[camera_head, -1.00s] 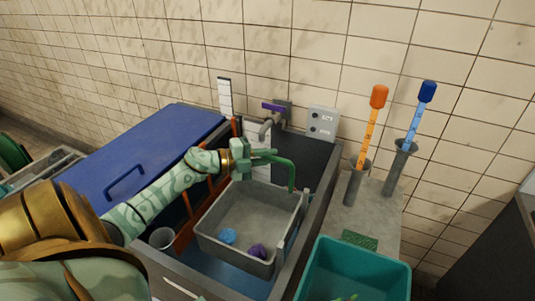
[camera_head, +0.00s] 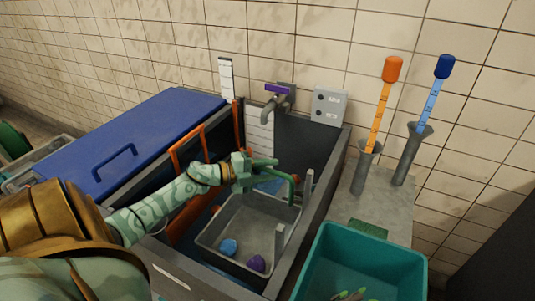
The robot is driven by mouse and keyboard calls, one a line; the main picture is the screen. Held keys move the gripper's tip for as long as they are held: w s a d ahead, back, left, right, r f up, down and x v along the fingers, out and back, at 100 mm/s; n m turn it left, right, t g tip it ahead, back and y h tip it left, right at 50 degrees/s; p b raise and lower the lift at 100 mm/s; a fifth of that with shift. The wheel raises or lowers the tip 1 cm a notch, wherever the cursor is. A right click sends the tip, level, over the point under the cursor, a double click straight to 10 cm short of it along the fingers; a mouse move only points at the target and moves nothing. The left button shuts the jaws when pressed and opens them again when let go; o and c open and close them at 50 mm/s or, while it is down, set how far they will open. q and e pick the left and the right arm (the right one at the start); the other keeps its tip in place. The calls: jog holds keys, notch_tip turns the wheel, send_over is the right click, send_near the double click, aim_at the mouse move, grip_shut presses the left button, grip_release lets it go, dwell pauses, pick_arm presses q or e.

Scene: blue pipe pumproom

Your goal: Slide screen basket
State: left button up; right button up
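The screen basket (camera_head: 212,237) is a grey open tub sitting low in the dark-walled tank (camera_head: 319,203). A blue lump (camera_head: 229,247) and a purple lump (camera_head: 256,263) lie in it. A bent green handle (camera_head: 293,188) stands at its far right side. My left gripper (camera_head: 268,167) reaches over the basket's far side from the left. Its fingers seem shut on the top bar of the handle, though the contact is small in view. My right gripper is out of view.
A blue lid (camera_head: 135,140) covers the tank's left part beside an orange frame (camera_head: 188,150). A tap (camera_head: 280,98) is at the back. A teal bin (camera_head: 362,258) and orange (camera_head: 379,115) and blue (camera_head: 433,95) gauges in grey holders stand right.

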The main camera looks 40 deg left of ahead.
pick_arm(q)
jog(key=p+v, duration=0.2)
jog(key=v, duration=1.4)
jog(key=shift+s, duration=0.15)
jog(key=shift+a, duration=0.1)
